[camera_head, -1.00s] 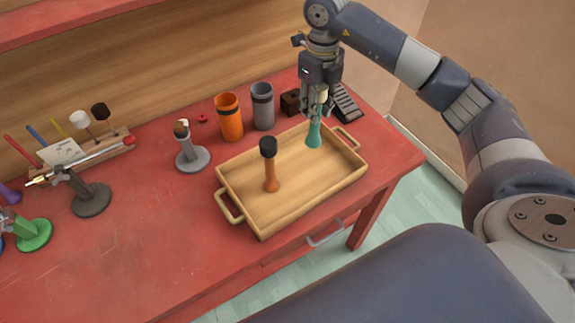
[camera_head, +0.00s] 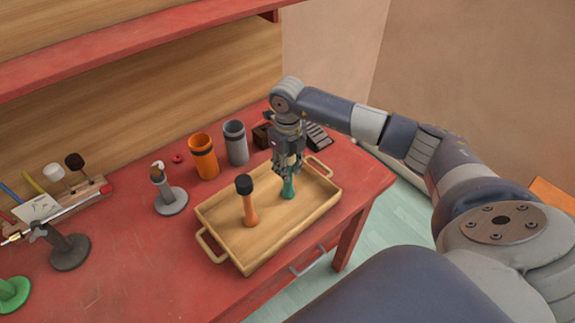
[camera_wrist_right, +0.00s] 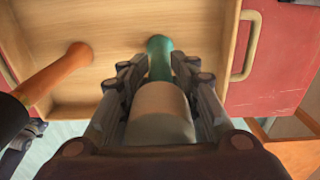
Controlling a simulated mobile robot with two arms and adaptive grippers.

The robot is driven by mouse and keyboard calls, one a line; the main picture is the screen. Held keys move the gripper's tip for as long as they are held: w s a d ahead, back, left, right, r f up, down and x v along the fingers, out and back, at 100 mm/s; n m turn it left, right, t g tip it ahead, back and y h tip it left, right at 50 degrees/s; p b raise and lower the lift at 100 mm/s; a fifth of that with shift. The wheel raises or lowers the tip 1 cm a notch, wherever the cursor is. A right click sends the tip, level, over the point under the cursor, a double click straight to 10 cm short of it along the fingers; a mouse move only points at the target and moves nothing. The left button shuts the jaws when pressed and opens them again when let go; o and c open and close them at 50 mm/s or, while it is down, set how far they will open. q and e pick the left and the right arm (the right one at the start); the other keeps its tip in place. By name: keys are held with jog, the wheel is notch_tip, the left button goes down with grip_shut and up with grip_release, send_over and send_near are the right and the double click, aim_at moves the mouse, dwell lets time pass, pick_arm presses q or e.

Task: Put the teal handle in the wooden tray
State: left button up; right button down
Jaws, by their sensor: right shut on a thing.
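The teal handle (camera_head: 289,188) is upright in my right gripper (camera_head: 288,165), inside the wooden tray's outline. The tray (camera_head: 246,266) is light wood with a loop handle at each end. In the right wrist view, my right gripper (camera_wrist_right: 160,95) is shut around the pale upper part of the teal handle (camera_wrist_right: 159,58), and its teal end points at the tray floor (camera_wrist_right: 120,22). I cannot tell for sure whether that end touches the floor.
An orange handle with a black head (camera_head: 249,205) stands upright in the tray, left of the teal one. Behind the tray are an orange cup (camera_head: 203,158) and a grey cup (camera_head: 236,145). A grey stand (camera_head: 171,200) is to the left. The red table front (camera_head: 150,275) is clear.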

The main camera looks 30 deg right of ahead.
jog(key=shift+f, duration=0.15)
jog(key=c, duration=1.2)
grip_release()
jog(key=shift+r, duration=0.2)
notch_tip(320, 180, up, 11)
jog(key=b, duration=0.3)
jog(key=shift+b, duration=0.4)
jog(key=shift+r, duration=0.55)
